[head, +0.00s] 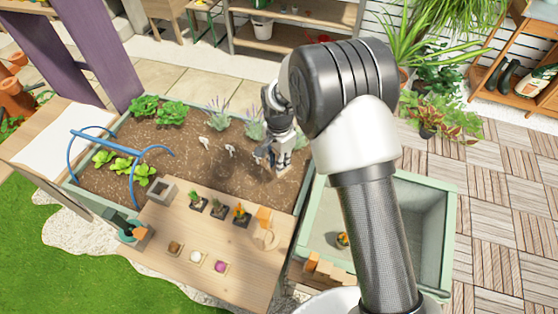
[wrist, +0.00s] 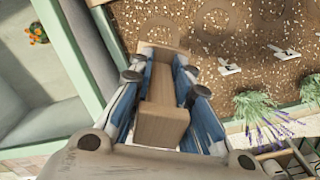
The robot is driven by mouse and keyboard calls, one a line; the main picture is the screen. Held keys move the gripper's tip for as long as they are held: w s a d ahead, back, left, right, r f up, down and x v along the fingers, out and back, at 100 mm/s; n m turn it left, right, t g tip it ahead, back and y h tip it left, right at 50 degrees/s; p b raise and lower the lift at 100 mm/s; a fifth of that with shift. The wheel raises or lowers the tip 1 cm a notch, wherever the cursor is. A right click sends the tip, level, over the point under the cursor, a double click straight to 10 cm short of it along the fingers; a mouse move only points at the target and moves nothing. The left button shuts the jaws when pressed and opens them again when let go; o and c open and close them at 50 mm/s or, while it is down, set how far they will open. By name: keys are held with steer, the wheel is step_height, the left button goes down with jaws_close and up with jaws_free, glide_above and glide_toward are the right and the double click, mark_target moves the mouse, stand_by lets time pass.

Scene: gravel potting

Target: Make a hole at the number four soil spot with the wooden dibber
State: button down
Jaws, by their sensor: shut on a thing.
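My gripper (head: 276,160) is over the right end of the soil bed (head: 180,155). In the wrist view my gripper (wrist: 165,95) is shut on a light wooden piece, the wooden dibber (wrist: 160,124). Its lower end points toward the soil near the bed's edge; whether it touches the soil cannot be told. White number markers stand in the soil, one (wrist: 228,67) near the gripper and another (wrist: 282,52) farther right. Their numbers are too small to read, so I cannot tell which spot is number four. Faint round spots show in the soil behind the markers.
A wooden table (head: 185,240) with small pots and blocks stands before the bed. A green-edged planter box (head: 430,205) lies to the right, with a small orange and green object (head: 342,239) inside. Lettuce (head: 172,112), lavender (head: 217,118) and a blue hoop (head: 92,130) stand in the bed.

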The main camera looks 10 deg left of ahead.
steer(key=shift+f+b, duration=2.1)
steer(key=shift+f, duration=1.45)
steer(key=shift+f, duration=0.1)
steer(key=shift+f+b, duration=1.9)
steer(key=shift+f, duration=1.05)
steer(key=shift+r+p, duration=3.3)
steer(key=shift+r, duration=1.85)
steer(key=shift+r+p, duration=1.65)
steer(key=shift+r, duration=0.85)
